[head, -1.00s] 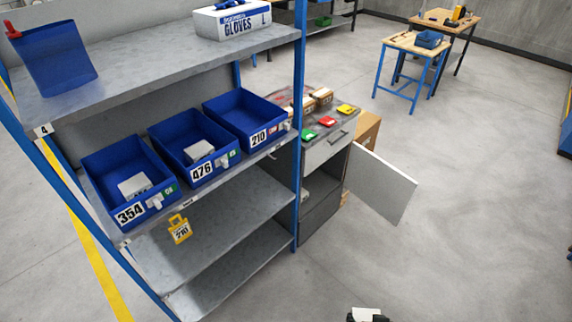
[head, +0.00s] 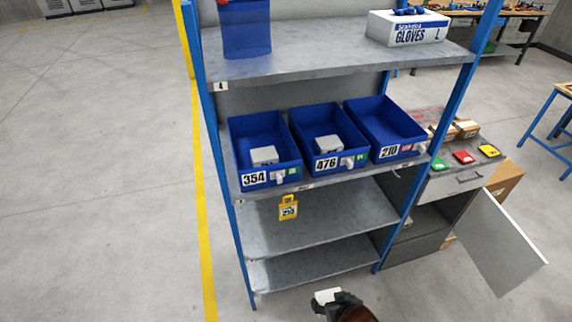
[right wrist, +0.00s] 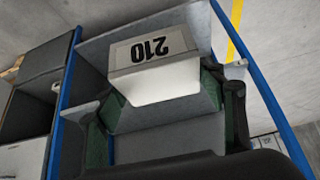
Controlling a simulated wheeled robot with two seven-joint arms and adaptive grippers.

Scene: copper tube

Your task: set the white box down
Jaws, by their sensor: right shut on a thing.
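The white box (right wrist: 160,72) is in my right gripper (right wrist: 168,98), its face with the number 210 upside down in the right wrist view. In the head view the white box (head: 327,295) shows small at the bottom, with my right gripper (head: 338,302) shut on it. It is held in the air in front of the shelf rack. Blue bins labelled 354 (head: 289,158), 476 (head: 346,122) and 210 (head: 398,122) stand on the middle shelf. Bins 354 and 476 each hold a white box; bin 210 looks empty. My left gripper is not in view.
A gloves box (head: 408,27) and a blue bin-like sheet (head: 246,28) are on the top shelf. A cabinet with an open door (head: 490,245) stands right.

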